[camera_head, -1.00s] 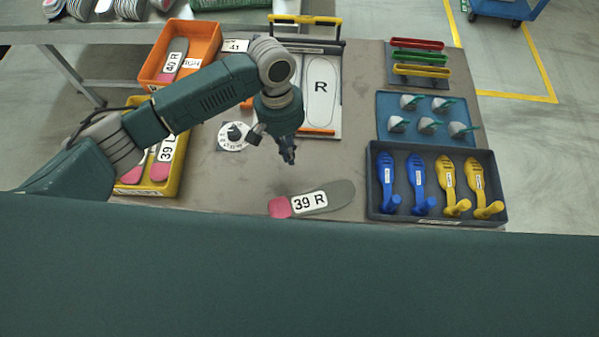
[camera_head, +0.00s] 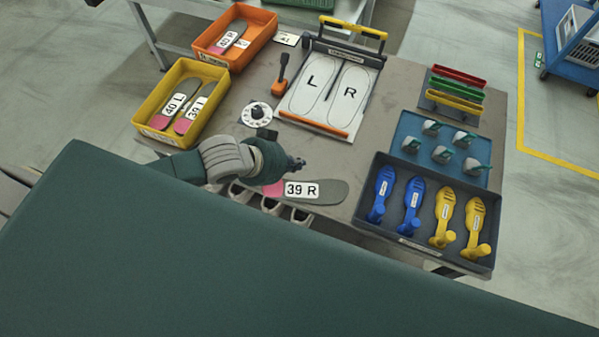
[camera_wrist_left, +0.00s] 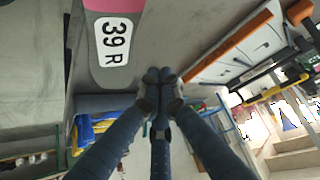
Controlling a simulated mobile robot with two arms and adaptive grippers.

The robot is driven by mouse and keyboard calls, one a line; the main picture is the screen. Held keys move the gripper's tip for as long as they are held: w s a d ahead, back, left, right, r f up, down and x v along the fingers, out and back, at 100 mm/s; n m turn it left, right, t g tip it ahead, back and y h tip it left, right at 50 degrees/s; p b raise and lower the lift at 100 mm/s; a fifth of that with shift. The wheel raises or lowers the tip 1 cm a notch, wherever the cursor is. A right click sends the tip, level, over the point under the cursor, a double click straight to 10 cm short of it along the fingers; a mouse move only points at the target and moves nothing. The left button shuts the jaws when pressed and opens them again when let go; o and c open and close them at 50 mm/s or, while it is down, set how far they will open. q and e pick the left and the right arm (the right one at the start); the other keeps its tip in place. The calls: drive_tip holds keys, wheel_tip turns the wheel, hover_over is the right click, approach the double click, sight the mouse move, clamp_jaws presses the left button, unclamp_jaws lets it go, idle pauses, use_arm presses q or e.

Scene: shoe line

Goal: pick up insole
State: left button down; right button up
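A grey insole with a pink heel and a "39 R" label (camera_head: 328,192) lies flat on the table near its front edge. It also shows at the upper left of the left wrist view (camera_wrist_left: 115,62). My left gripper (camera_head: 298,163) is just behind the insole in the head view, apart from it as far as I can see. In the left wrist view its fingertips (camera_wrist_left: 159,76) are together with nothing between them. My left wrist hides part of the pink heel in the head view. My right gripper is not in view.
A yellow bin (camera_head: 153,134) holds insoles "40 L" and "39 L". An orange bin (camera_head: 262,24) holds "40 R". An L/R fixture board (camera_head: 333,95), a dial (camera_head: 256,114), a blue tray (camera_head: 405,128) and a dark tray (camera_head: 385,233) of blue and yellow parts share the table.

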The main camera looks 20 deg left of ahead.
sight(305, 190)
use_arm(q)
drive_tip(key=x, duration=0.7)
drive_tip(key=shift+d, duration=0.2)
drive_tip(key=s+a+p, duration=0.2)
drive_tip(key=s, duration=0.1)
drive_tip(key=shift+s, duration=0.3)
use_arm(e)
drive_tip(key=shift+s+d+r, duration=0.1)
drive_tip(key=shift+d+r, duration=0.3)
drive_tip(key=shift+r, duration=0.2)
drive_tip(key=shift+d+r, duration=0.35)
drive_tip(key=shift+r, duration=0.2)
use_arm(q)
drive_tip(key=shift+f, duration=0.1)
drive_tip(key=shift+s+a+r+p, duration=0.2)
drive_tip(key=shift+s+a+p, duration=0.4)
drive_tip(key=shift+p, duration=0.3)
drive_tip(key=shift+s, duration=0.25)
drive_tip(key=shift+f, duration=0.15)
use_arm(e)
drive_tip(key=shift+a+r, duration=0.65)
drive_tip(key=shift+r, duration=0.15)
use_arm(q)
drive_tip(key=shift+w, duration=0.1)
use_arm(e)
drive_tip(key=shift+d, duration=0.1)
